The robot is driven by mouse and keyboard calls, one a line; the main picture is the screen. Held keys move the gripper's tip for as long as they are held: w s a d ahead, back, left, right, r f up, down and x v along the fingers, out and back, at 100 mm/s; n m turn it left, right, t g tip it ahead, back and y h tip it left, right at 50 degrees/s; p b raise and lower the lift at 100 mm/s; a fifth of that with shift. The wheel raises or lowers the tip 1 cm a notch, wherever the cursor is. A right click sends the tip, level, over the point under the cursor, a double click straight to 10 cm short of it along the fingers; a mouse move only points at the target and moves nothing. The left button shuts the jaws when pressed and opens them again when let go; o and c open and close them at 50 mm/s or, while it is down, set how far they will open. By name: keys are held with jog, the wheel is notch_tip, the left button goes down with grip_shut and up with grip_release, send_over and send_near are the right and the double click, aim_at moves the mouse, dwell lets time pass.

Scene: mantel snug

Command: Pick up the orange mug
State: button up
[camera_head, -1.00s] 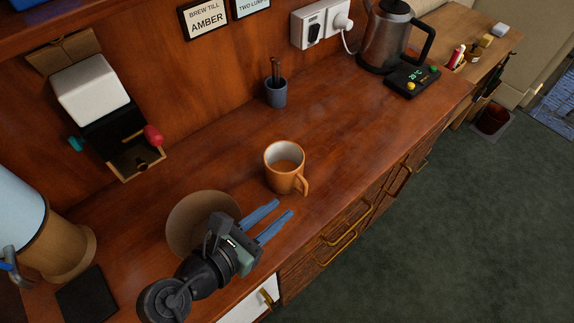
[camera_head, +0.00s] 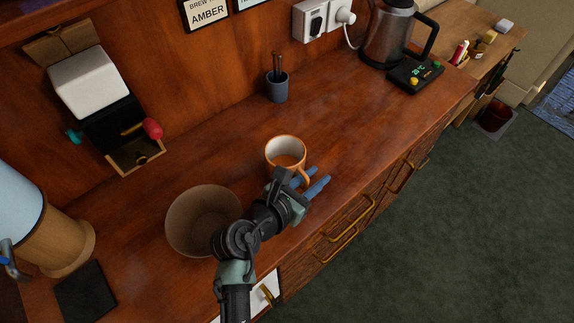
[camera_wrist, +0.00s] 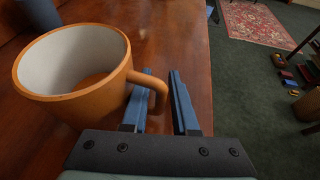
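The orange mug (camera_head: 286,158) stands upright on the wooden counter, with a white inside and some brown at the bottom. Its handle points toward the counter's front edge. My gripper (camera_head: 317,176) is low beside the mug's handle side, its blue fingers apart. In the wrist view the mug (camera_wrist: 95,103) fills the left, and the outer part of its handle lies between the fingers of my gripper (camera_wrist: 160,80), nearer the left finger. A gap shows between the handle and the right finger. Part of the mug's lower side is hidden by my gripper in the head view.
A round brown bowl (camera_head: 204,221) sits left of my arm. A blue-grey cup (camera_head: 277,88) with sticks stands behind the mug. The counter right of the mug is clear.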

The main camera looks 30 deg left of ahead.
grip_shut()
dwell(1.4)
